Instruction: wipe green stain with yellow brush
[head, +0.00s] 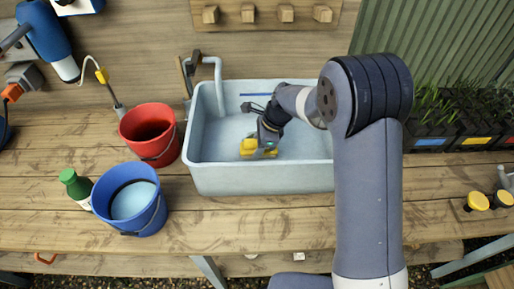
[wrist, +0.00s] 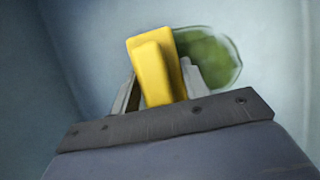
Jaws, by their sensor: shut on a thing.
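The yellow brush (wrist: 152,70) is held between the two fingers of my gripper (wrist: 160,88) in the wrist view. In the head view the brush (head: 249,148) is low inside the pale blue sink (head: 262,184), under my gripper (head: 264,140). The green stain (wrist: 212,58) is on the sink surface, to the right of the brush and partly hidden behind it and a finger in the wrist view. I cannot tell whether the brush touches the surface. In the head view the stain is not clearly visible.
A red bucket (head: 150,134) and a blue bucket (head: 132,200) stand left of the sink, with a green-capped bottle (head: 76,187) beside the blue one. A tap (head: 212,62) rises at the sink's back left. Seedling trays (head: 440,125) stand on the right. The front bench strip is clear.

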